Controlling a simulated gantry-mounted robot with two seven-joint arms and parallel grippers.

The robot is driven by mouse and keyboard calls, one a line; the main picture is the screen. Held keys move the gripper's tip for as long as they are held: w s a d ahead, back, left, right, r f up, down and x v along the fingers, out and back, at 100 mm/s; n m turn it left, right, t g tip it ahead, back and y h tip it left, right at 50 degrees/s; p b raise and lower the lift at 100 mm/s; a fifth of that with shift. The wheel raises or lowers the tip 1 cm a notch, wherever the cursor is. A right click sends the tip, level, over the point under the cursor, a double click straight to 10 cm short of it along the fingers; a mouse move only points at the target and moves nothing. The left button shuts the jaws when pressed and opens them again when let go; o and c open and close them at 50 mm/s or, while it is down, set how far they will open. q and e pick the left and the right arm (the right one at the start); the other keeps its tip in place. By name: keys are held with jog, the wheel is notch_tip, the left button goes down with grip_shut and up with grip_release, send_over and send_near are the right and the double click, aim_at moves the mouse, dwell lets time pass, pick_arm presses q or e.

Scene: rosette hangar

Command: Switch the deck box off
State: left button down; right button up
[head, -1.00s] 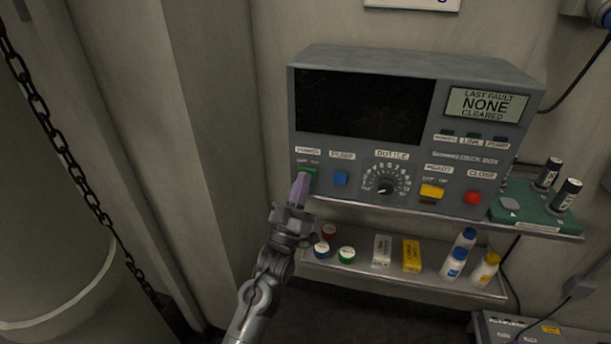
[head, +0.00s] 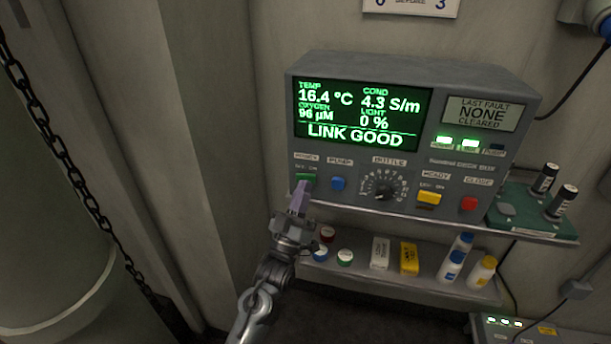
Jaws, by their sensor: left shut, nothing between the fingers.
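The grey deck box (head: 420,75) stands on a wall shelf. Its screen (head: 360,116) is lit green and reads LINK GOOD with temperature, oxygen and other values. Two indicator lamps (head: 456,141) glow green; the third beside them is dark. The green power switch (head: 306,181) sits at the lower left of the panel, under a POWER label with off/on marks. My left gripper (head: 299,197) is shut and empty, its purple fingertips at the lower edge of this switch and partly covering it. I cannot tell whether they touch it. My right gripper is not in view.
The panel also has a blue button (head: 338,184), a bottle dial (head: 383,188), a yellow switch (head: 428,198) and a red button (head: 468,203). A lower shelf (head: 440,283) holds jars, small boxes and bottles. A green battery charger (head: 535,220) sits at right.

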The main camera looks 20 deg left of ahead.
pick_arm(q)
jog(key=shift+y, duration=0.3)
jog(key=s, duration=0.1)
jog(key=s+p, duration=0.1)
jog(key=s, duration=0.1)
jog(key=s+p, duration=0.1)
jog(key=shift+s+d+r, duration=0.1)
jog(key=shift+s+d, duration=0.05)
jog(key=shift+d, duration=0.25)
